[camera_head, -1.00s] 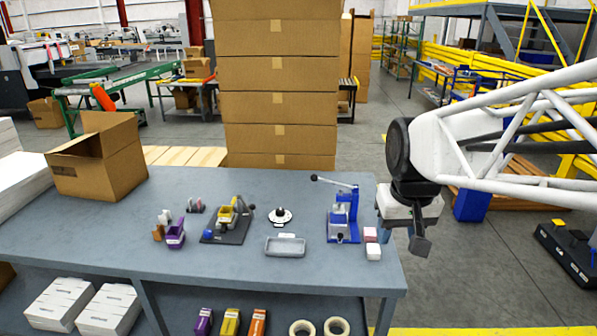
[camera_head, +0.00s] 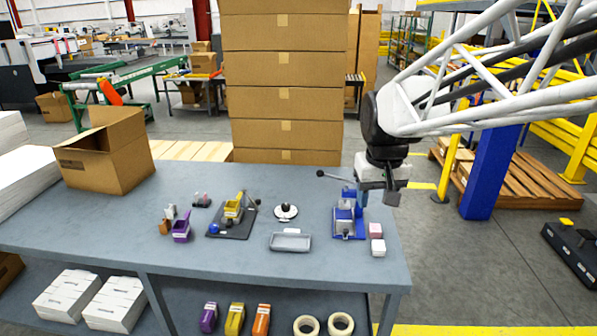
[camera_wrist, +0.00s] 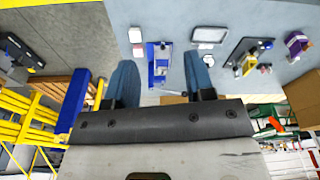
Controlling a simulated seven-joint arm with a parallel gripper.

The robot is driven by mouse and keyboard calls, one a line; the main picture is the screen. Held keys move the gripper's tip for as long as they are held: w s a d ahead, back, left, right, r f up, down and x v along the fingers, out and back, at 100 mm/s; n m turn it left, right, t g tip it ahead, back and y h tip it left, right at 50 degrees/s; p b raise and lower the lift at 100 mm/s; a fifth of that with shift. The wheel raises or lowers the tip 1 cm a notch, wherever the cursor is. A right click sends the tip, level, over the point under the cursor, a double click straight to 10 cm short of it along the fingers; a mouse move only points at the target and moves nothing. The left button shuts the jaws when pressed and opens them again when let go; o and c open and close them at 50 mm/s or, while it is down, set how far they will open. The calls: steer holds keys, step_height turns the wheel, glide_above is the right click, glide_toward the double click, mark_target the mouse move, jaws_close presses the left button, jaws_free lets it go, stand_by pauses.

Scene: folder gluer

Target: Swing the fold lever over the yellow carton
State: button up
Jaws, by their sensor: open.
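The yellow carton (camera_head: 232,208) sits in a small folding fixture with a dark base (camera_head: 232,226) near the middle of the table. A lever with a dark knob (camera_head: 257,201) sticks out at the fixture's right side, beside the carton. The fixture also shows in the wrist view (camera_wrist: 246,60), at the upper right. My gripper (camera_head: 391,198) is above the table's right end, right of the blue press and well away from the carton. In the wrist view its two blue fingers (camera_wrist: 158,80) are apart with nothing held between them.
A blue press (camera_head: 348,216) with a long black-knobbed handle stands between my gripper and the fixture. A grey tray (camera_head: 291,242) and a round white base with a black knob (camera_head: 286,211) lie between. Pink and white blocks (camera_head: 377,240) and a purple holder (camera_head: 181,228) flank the row. The front table strip is clear.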

steer(key=w+a, duration=0.2)
steer(key=w, duration=0.1)
steer(key=n+g, duration=0.2)
steer(key=n, duration=0.3)
glide_above(258, 202)
steer(key=shift+w+a+f, duration=0.1)
steer(key=shift+w+f, duration=0.05)
steer(key=shift+f, duration=3.25)
steer(key=shift+w+d+f, duration=0.1)
steer(key=shift+w+f, duration=0.05)
steer(key=shift+f, duration=3.2)
steer(key=shift+w+a+f, duration=0.1)
steer(key=shift+w+f, duration=0.05)
steer(key=shift+f, duration=3.25)
steer(key=shift+f, duration=0.15)
steer(key=shift+f, duration=3.7)
steer(key=shift+c, duration=0.3)
jaws_close()
